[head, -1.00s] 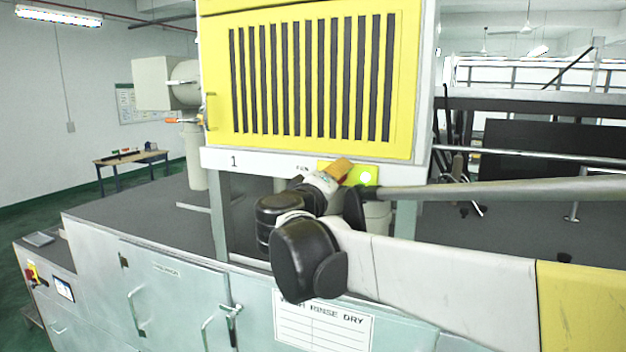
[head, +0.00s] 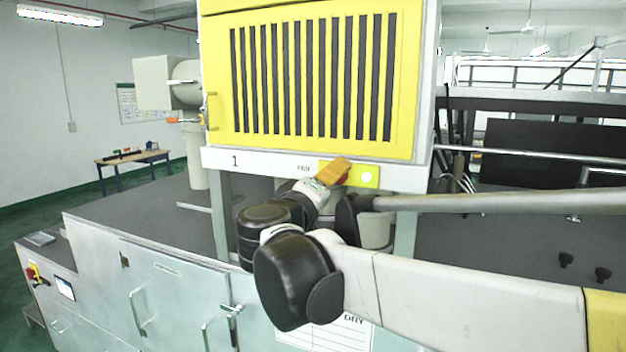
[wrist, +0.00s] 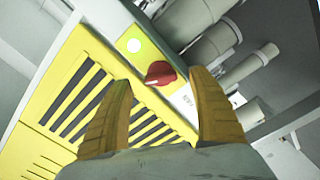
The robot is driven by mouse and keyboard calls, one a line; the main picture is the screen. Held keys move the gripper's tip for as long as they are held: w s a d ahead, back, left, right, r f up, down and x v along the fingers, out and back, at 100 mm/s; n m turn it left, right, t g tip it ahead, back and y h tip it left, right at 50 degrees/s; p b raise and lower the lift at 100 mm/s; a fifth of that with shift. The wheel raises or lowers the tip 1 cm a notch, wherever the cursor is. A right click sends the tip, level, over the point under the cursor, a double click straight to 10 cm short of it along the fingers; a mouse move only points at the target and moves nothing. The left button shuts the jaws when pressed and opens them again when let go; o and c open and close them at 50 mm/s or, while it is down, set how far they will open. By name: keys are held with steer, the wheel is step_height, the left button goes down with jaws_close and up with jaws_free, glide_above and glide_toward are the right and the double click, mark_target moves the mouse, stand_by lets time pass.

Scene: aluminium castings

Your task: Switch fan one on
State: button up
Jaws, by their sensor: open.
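The fan switch is a red rotary knob (wrist: 160,73) on a yellow-green plate (wrist: 135,58) in the wrist view. A pale round lamp (wrist: 134,45) sits beside it, and a small label (wrist: 187,98), too small to read surely, is on its other side. In the head view the plate (head: 372,184) and its bright lamp (head: 367,177) show on the white strip below the yellow panel marked 1; the knob is mostly hidden behind my gripper (head: 336,170). In the wrist view my gripper (wrist: 161,79) is open, its fingers on either side of the knob, apparently without touching it.
The yellow slatted panel (head: 412,90) stands above the strip. Pale green cabinets (head: 170,300) with handles are below. A long grey bar (head: 500,202) runs near my arm at the right. Grey pipes (wrist: 190,20) lie beyond the plate.

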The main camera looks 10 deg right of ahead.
steer(key=v, duration=0.7)
steer(key=shift+s, duration=0.25)
steer(key=shift+a, duration=0.1)
steer(key=s+d+f+m+g+y+b, duration=0.1)
steer(key=s+d+f+g+b, duration=0.15)
steer(key=d+f+b, duration=0.6)
steer(key=s+d+f+m+g+y+b, duration=0.1)
steer(key=s+f+g+b, duration=0.2)
steer(key=f, duration=1.1)
steer(key=s+d+f+m+g+y+b, duration=0.1)
steer(key=s+d+f+b, duration=0.4)
steer(key=f, duration=0.6)
steer(key=s+f+m+y+b, duration=0.1)
steer(key=s+f+y+b, duration=0.1)
steer(key=f+b, duration=0.3)
steer(key=s+a+f+m+g+y+b, duration=0.1)
steer(key=s+f+b, duration=0.4)
steer(key=f, duration=0.8)
steer(key=s+a+f+m+g+y+b, duration=0.1)
steer(key=s+f+y+b, duration=0.1)
steer(key=s+f+b, duration=0.2)
step_height(320, 180, down, 6)
steer(key=b, duration=0.3)
steer(key=shift+a+y, duration=0.25)
steer(key=shift+y, duration=0.15)
